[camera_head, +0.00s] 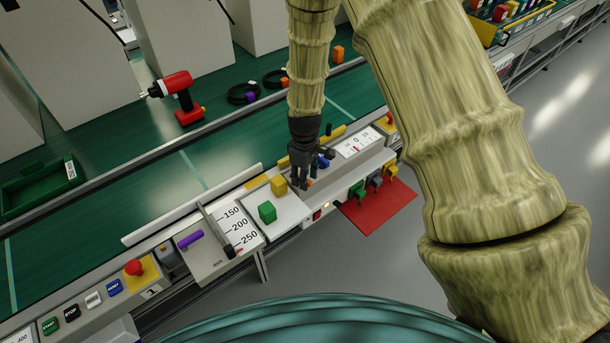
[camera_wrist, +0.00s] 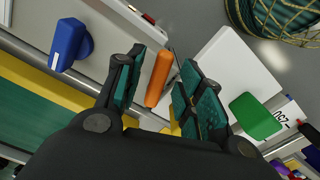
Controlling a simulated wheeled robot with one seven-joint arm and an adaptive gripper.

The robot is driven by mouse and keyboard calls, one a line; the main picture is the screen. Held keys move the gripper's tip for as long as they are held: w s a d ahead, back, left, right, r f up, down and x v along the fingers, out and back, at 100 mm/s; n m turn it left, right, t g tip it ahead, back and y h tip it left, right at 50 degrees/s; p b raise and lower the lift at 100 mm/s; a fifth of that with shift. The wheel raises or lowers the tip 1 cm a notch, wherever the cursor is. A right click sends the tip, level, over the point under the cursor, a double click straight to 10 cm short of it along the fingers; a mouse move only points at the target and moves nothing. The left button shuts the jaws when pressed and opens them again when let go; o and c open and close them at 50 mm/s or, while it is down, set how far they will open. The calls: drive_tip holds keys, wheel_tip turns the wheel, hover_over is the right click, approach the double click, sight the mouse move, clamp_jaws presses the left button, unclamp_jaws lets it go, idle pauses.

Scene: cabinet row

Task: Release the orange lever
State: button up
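The orange lever (camera_wrist: 158,78) stands between the two fingers of my gripper (camera_wrist: 163,90) in the wrist view. The fingers are apart, with narrow gaps visible beside the lever, so my gripper looks open around it. In the head view my gripper (camera_head: 303,178) points down at the panel. Only a small bit of the orange lever (camera_head: 309,183) shows there by the fingertips; the rest is hidden.
A blue lever (camera_head: 322,162) is close by on the same panel; it shows left of the fingers in the wrist view (camera_wrist: 70,44). Green (camera_head: 267,212) and yellow (camera_head: 278,185) blocks stand to the left. A red plate (camera_head: 380,212) with several coloured handles is at the right.

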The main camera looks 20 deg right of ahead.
drive_tip(key=shift+f, duration=0.25)
clamp_jaws()
drive_tip(key=shift+s, duration=0.1)
drive_tip(key=shift+s+a+m, duration=0.15)
drive_tip(key=shift+a+m, duration=0.1)
drive_tip(key=shift+m, duration=0.85)
unclamp_jaws()
